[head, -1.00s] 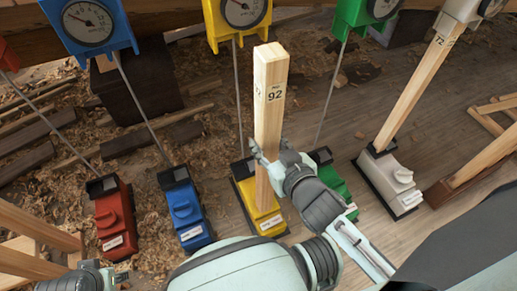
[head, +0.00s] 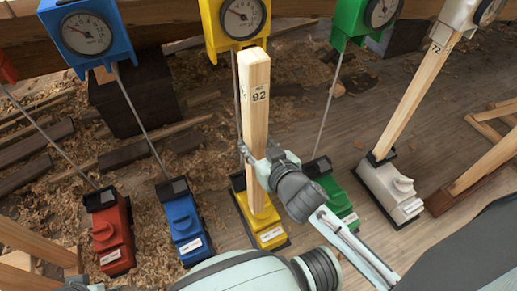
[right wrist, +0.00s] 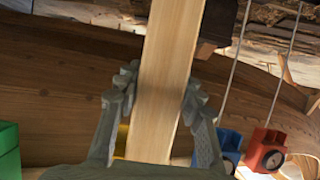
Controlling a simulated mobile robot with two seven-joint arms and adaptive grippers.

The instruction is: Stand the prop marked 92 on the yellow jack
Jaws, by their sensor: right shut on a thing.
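The prop marked 92 (head: 255,85) is a pale square timber, close to upright. My right gripper (head: 257,155) is shut on it around its middle. The right wrist view shows both fingers (right wrist: 160,95) on either side of the timber (right wrist: 172,45). The yellow jack (head: 264,231) stands on the floor under the prop. The yellow gauge box (head: 222,38) hangs behind the prop's top. Only a sliver of my left gripper (head: 78,287) shows at the lower left edge.
Red (head: 108,238), blue (head: 184,225) and green (head: 334,196) jacks stand beside the yellow one. A white jack (head: 390,190) at right bears a prop marked 72 (head: 412,98). Thin rods run up to the gauges. Shavings and planks litter the left floor.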

